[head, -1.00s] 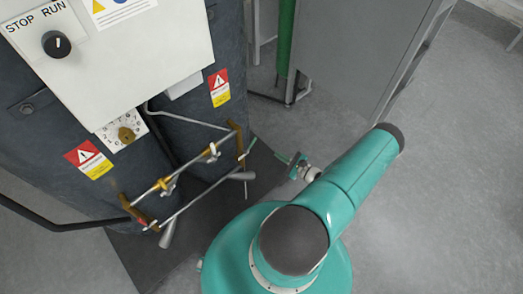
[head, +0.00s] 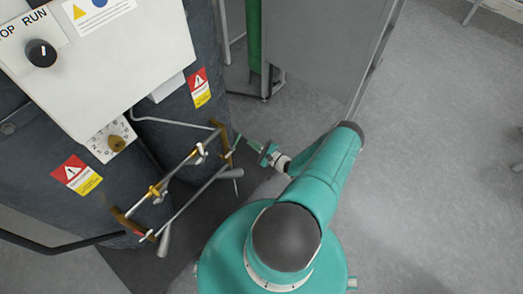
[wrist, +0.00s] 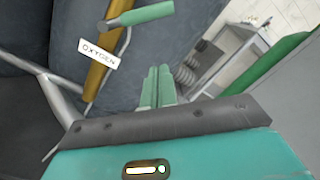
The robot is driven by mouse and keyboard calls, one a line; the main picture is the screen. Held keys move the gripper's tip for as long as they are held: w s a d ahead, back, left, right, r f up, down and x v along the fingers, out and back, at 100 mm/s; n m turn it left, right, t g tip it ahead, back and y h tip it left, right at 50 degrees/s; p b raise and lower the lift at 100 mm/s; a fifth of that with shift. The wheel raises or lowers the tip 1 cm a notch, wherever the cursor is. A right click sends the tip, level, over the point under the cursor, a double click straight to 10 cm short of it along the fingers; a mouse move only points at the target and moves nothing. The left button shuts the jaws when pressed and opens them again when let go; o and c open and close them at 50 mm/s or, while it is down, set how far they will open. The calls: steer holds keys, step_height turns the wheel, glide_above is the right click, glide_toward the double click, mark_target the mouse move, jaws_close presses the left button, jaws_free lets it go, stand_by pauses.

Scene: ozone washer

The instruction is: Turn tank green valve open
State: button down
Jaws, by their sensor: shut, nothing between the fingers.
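The green valve handle (wrist: 145,14) shows at the top of the wrist view, on a grey stem beside a brass-coloured pipe (wrist: 102,62) with a white OXYGEN tag (wrist: 98,53). In the head view the handle is a small green piece (head: 237,143) at the right end of the pipework. My gripper (wrist: 158,70) has its two green fingers together and empty. In the wrist view its tips lie below and slightly right of the handle, apart from it in the picture. In the head view my gripper (head: 248,141) is just right of the handle; whether they touch is unclear.
Dark tanks (head: 187,128) stand behind the pipework, with a white control box (head: 120,55) above. A grey cabinet (head: 325,45) and a green cylinder (head: 254,35) stand at the back.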

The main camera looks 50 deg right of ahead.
steer(key=shift+w+a+r, duration=0.55)
steer(key=shift+a+r, duration=0.15)
steer(key=shift+a, duration=0.05)
steer(key=shift+w+a+r, duration=0.55)
steer(key=shift+a+r, duration=0.1)
steer(key=shift+a, duration=0.05)
steer(key=shift+a+r+n, duration=0.2)
steer(key=shift+r+n, duration=0.2)
steer(key=shift+n, duration=0.5)
steer(key=a+n, duration=0.1)
steer(key=n, duration=0.1)
steer(key=r+n, duration=0.1)
steer(key=n, duration=0.1)
steer(key=a+r+n, duration=0.1)
steer(key=n, duration=0.1)
steer(key=shift+s+a+r, duration=0.1)
steer(key=shift+a+r, duration=0.15)
steer(key=shift+a, duration=0.2)
